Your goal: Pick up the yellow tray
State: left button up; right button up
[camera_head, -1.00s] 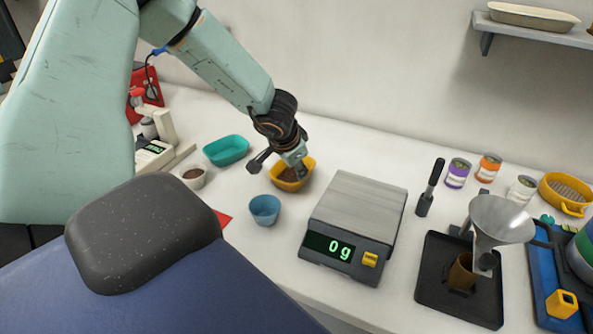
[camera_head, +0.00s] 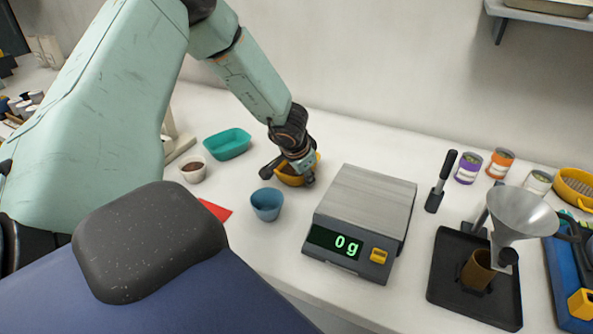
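The yellow tray (camera_head: 291,181) sits on the white counter left of the scale and holds something brown. My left gripper (camera_head: 288,175) is down over it, coming from the upper left, and hides much of the tray. Its dark fingers are spread, one by the tray's left edge and one towards its right front. I cannot tell whether they touch the tray. My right gripper is out of view.
A teal tray (camera_head: 228,144), a white cup of brown matter (camera_head: 193,169) and a blue cup (camera_head: 267,204) stand close by. The scale (camera_head: 362,222), reading 0 g, is on the right. A funnel stand (camera_head: 475,275) is farther right.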

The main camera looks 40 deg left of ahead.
pick_arm(q)
jog(key=shift+s+d+r, duration=0.1)
jog(key=shift+s+r, duration=0.1)
jog(key=c, duration=0.4)
jog(key=shift+w+f, duration=0.1)
grip_shut()
